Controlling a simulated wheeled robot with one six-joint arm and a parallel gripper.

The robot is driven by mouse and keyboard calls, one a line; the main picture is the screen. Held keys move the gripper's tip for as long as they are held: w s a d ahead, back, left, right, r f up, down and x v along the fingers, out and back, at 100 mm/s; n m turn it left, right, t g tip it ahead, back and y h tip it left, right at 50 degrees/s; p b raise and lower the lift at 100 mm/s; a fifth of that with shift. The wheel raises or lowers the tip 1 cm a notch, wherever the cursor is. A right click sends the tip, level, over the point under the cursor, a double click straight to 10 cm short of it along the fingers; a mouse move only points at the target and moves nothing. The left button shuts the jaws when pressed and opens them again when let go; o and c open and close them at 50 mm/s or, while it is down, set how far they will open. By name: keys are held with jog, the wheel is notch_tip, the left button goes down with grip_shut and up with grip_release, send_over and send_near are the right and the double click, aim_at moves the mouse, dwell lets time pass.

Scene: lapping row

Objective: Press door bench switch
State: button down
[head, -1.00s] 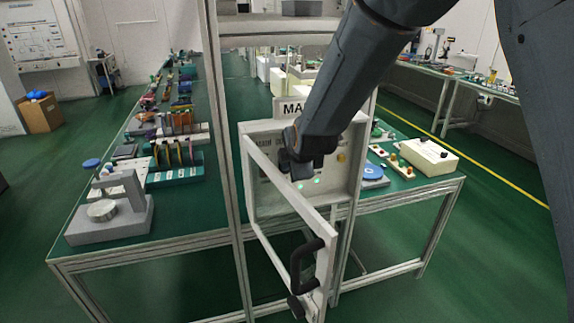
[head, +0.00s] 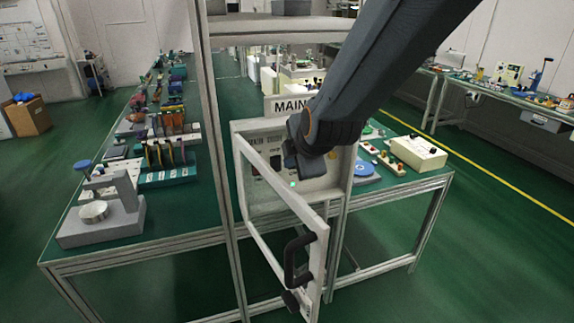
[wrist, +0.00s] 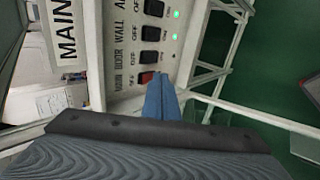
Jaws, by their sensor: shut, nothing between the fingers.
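The switch panel (wrist: 128,98) fills the upper middle of the wrist view, turned sideways, with a row of rocker switches. The black switch marked DOOR (wrist: 149,57) lies between the red MAIN switch (wrist: 147,78) and the black WALL switch (wrist: 151,33). Green lamps glow beside WALL (wrist: 174,38) and the switch above it; I see no lit lamp beside DOOR. My gripper (wrist: 160,78) is shut and empty, its blue fingertips close beside the red switch and just below DOOR. Contact cannot be told. In the head view my gripper (head: 291,158) is in front of the panel and hides most switches.
The box's framed door (head: 318,240) stands open toward me, with a black handle (head: 298,260). A metal post (head: 229,200) rises left of the box. Benches with parts (head: 155,222) lie behind, on both sides.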

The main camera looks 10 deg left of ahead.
jog(key=shift+v, duration=0.8)
jog(key=shift+f, duration=0.1)
jog(key=f+b, duration=0.1)
jog(key=b, duration=0.2)
jog(key=shift+s+d+f+b, duration=0.1)
jog(key=shift+f+b, duration=0.1)
jog(key=shift+b, duration=0.1)
jog(key=b, duration=0.5)
send_near(276, 170)
jog(key=x, duration=0.4)
jog(key=shift+d+f, duration=0.15)
jog(key=shift+f, duration=0.3)
jog(key=shift+w+a, duration=0.3)
jog(key=shift+w, duration=0.25)
jog(key=shift+a+f, duration=0.1)
